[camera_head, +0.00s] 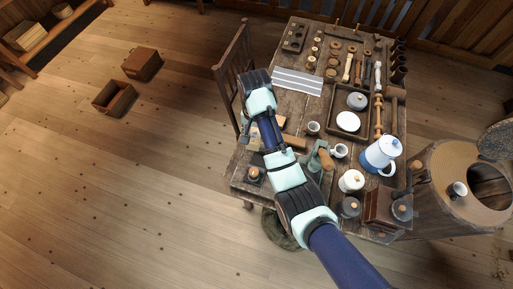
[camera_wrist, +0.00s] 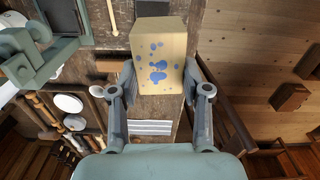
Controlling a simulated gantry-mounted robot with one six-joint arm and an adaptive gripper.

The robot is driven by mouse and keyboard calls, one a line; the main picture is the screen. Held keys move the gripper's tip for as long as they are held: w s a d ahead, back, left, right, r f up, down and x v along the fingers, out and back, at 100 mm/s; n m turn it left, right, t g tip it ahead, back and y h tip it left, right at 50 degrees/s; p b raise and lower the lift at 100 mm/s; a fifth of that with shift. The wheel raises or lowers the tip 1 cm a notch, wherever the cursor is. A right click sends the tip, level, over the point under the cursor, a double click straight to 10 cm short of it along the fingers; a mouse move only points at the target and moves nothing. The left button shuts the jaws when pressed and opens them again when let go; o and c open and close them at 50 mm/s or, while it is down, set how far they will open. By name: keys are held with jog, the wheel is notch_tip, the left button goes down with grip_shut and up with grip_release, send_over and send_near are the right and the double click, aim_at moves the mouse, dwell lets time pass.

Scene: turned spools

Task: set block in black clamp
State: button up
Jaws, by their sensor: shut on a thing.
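A tan block (camera_wrist: 158,50) with blue blotches on its face is at the upper middle of the wrist view. My gripper (camera_wrist: 159,74) is shut on the block, with one finger at each side of its lower part. The block appears above the wooden table (camera_wrist: 110,50), and I cannot tell its height. In the head view my arm hides much of the grip. A grey-green vise-like tool (camera_wrist: 22,58) shows at the left of the wrist view and on the table in the head view (camera_head: 318,162). I cannot clearly make out a black clamp.
A striped cloth (camera_head: 298,82) lies on the table. A tray (camera_head: 333,122) with dishes, a blue-and-white pot (camera_head: 380,155), a white pot (camera_head: 351,181) and mugs crowd the right. A chair (camera_head: 233,70) stands at the left edge. The floor at left is mostly clear.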

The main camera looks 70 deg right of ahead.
jog(key=shift+s+d+m, duration=0.5)
jog(key=shift+s+d, duration=0.3)
jog(key=shift+d, duration=0.25)
jog(key=b, duration=0.9)
send_near(260, 159)
jog(key=shift+d+f+b, duration=0.1)
jog(key=shift+f+b, duration=0.2)
jog(key=shift+f, duration=1.8)
jog(key=shift+f, duration=0.1)
jog(key=o, duration=1.2)
notch_tip(260, 159, up, 12)
jog(key=p, duration=0.3)
